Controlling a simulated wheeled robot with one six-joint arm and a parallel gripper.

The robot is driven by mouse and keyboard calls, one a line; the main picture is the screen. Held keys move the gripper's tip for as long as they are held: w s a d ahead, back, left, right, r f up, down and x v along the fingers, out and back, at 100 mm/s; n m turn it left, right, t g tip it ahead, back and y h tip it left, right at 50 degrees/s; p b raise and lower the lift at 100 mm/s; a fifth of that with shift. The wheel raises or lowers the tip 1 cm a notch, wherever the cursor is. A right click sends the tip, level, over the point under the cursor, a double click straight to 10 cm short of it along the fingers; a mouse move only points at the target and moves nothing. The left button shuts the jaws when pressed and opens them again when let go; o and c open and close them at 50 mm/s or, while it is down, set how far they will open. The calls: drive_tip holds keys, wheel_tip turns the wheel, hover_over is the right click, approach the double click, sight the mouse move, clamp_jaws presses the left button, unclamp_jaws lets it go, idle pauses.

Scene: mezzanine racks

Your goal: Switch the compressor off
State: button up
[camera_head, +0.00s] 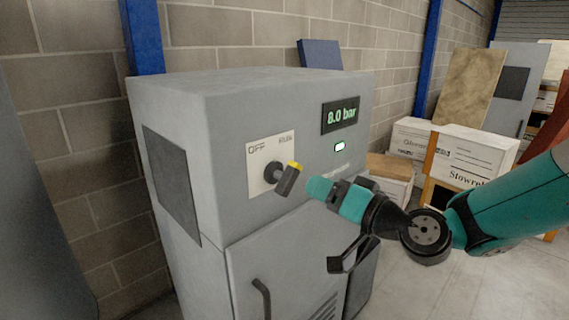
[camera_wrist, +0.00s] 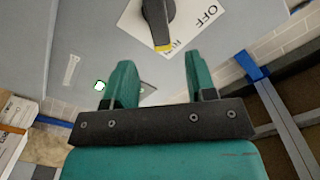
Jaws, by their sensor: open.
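The compressor (camera_head: 215,105) is a grey cabinet against the brick wall. A pale plate on its front is marked OFF at the left and has a second label, apparently RUN, at the right. The black rotary knob (camera_head: 285,180) on that plate has a yellow tip pointing up and right, towards the second label. In the wrist view the knob (camera_wrist: 158,18) lies ahead of the fingertips, its yellow tip by the partly hidden label. My gripper (camera_head: 321,188) is open and empty, just right of the knob and apart from it. Both teal fingers show in the wrist view (camera_wrist: 157,66).
A display (camera_head: 341,115) on the compressor reads 8.0 bar, with a lit pale green lamp (camera_head: 340,147) below it. A cabinet door with a black handle (camera_head: 262,298) is lower down. Cartons (camera_head: 470,155) and leaning boards stand at the right. Open floor lies in front of them.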

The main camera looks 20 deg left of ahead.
sight(294, 178)
drive_tip(key=p+x, duration=0.4)
drive_tip(key=x, duration=0.7)
drive_tip(key=shift+d, duration=0.1)
drive_tip(key=c, duration=0.9)
